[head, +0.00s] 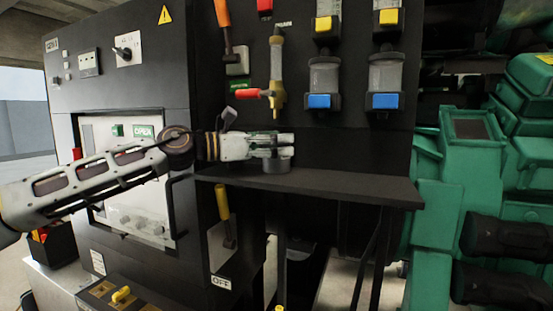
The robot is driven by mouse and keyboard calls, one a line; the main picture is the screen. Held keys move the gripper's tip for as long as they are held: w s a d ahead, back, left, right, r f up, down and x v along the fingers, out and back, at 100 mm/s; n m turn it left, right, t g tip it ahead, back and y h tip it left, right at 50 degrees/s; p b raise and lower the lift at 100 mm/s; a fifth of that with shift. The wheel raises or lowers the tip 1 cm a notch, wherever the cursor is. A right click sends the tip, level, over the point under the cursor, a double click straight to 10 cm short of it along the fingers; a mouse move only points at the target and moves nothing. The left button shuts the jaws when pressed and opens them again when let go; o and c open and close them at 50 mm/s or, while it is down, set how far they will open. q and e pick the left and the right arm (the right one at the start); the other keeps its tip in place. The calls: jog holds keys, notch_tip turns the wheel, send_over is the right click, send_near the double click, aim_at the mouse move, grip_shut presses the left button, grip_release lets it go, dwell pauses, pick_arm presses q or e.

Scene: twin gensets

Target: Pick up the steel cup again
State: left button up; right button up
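The steel cup (276,165) is a small grey cylinder standing upright on the narrow dark shelf (345,187) of the black panel. My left gripper (284,144) reaches in from the left, roughly level, with its fingers at the upper part of the cup. The fingers hide the cup's rim and top. Whether they press on the cup or stand around it with a gap, I cannot tell. My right gripper is not in view.
Above the shelf hang a brass valve (277,75) with a red handle and two clear bowls with blue bases, one a filter bowl (387,75). A yellow-handled lever (223,205) sits below the shelf's left end. Green machinery (440,180) stands at right. The shelf's right part is clear.

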pick_arm(q)
jog(key=c, duration=0.7)
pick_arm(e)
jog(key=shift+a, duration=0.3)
pick_arm(q)
jog(key=shift+r, duration=0.3)
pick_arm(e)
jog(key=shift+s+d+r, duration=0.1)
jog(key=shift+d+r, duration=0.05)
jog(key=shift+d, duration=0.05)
